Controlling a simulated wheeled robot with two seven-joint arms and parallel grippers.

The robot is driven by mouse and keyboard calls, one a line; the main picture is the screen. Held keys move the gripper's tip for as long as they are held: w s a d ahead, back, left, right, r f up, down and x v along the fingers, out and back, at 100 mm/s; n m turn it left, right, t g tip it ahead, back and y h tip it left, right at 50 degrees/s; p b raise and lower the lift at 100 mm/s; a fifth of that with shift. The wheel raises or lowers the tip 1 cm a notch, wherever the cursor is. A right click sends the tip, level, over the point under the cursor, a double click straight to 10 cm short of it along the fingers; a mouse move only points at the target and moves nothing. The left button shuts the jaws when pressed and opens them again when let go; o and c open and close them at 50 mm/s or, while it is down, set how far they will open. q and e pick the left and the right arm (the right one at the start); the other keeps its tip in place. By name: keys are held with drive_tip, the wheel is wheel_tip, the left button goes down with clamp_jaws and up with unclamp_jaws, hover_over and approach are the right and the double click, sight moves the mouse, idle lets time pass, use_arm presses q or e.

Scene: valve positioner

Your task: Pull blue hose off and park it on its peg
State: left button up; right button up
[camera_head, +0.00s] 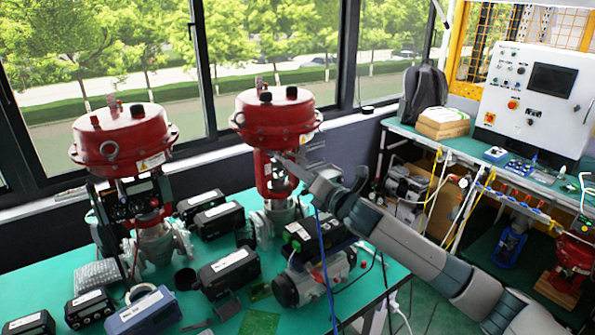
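A thin blue hose (325,262) runs from beside my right arm's wrist down past the front of the table. Its upper end is hidden at my arm. My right gripper (284,160) reaches in from the right to the red-topped valve (277,118) in the middle. Its tips are small and overlap the valve's red yoke, so I cannot tell if they are open, shut or touching it. No hose shows clearly between them. I cannot make out a parking peg. My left gripper is out of view.
A second red-topped valve (122,135) stands at the left of the green table (62,275). Several black positioner boxes (228,268) crowd the table around both valves. A white control panel (533,98), a backpack (424,92) and cardboard boxes (442,122) are on the right bench.

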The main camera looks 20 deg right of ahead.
clamp_jaws()
drive_tip(key=shift+s, duration=0.15)
drive_tip(key=shift+s+d, duration=0.15)
drive_tip(key=shift+s, duration=0.2)
drive_tip(key=shift+p+v, duration=0.45)
drive_tip(key=shift+v, duration=0.4)
idle(0.9)
drive_tip(key=shift+p+v, duration=0.55)
drive_tip(key=shift+v, duration=1.4)
